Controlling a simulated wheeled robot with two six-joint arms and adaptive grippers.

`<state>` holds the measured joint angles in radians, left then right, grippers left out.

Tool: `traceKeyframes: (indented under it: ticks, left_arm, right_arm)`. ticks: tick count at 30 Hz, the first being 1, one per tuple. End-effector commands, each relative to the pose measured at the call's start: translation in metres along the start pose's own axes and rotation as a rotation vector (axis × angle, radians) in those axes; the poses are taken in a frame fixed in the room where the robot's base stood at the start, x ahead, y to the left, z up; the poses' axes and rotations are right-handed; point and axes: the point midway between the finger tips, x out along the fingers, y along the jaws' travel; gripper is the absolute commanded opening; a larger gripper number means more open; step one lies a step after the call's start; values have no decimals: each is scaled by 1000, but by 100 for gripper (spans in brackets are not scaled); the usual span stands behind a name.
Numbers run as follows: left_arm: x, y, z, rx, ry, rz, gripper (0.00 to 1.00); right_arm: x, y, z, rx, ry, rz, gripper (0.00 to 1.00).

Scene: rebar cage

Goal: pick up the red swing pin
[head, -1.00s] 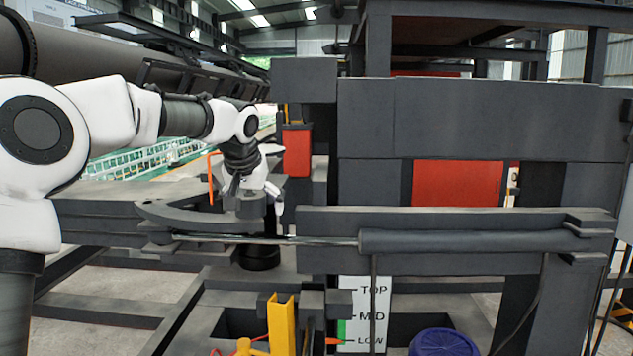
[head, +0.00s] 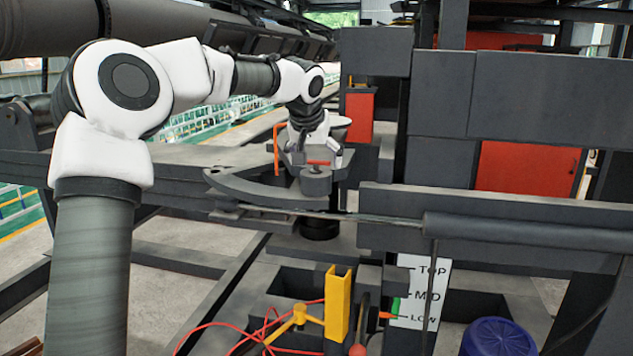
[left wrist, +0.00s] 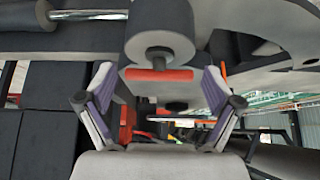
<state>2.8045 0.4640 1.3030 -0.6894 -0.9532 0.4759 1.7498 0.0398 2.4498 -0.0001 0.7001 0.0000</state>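The red swing pin's red crossbar (head: 318,162) shows above a grey round boss (head: 316,182) on the curved dark arm. In the left wrist view the red bar (left wrist: 158,74) lies across a short stem at the boss's end. My left gripper (head: 317,158) is at the pin. Its two fingers are apart on either side of the bar, with a gap at each end in the left wrist view (left wrist: 158,84). The part of the pin inside the boss is hidden. My right gripper is not in view.
An orange bent rod (head: 277,147) stands just left of the gripper. A hydraulic cylinder (head: 520,232) with its rod runs along the front. A yellow post (head: 338,300), red cables (head: 215,325) and a TOP/MID/LOW plate (head: 419,290) are below. A red box (head: 359,115) hangs behind.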

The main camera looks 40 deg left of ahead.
Motion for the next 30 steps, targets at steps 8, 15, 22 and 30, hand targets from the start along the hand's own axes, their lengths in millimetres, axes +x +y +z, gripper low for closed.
traceKeyframes:
  ticks: [8, 15, 22, 30]
  left_arm:
    - [-1, 0, 0, 0, 1, 0, 0]
    - [-1, 0, -1, 0, 0, 0, 0]
    - [-20, 0, -14, -1, 3, -1, 0]
    - [-72, 0, -47, -2, 6, -1, 0]
  right_arm:
    - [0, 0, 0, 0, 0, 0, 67]
    - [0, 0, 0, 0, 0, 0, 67]
    - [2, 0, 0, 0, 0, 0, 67]
    - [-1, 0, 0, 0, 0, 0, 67]
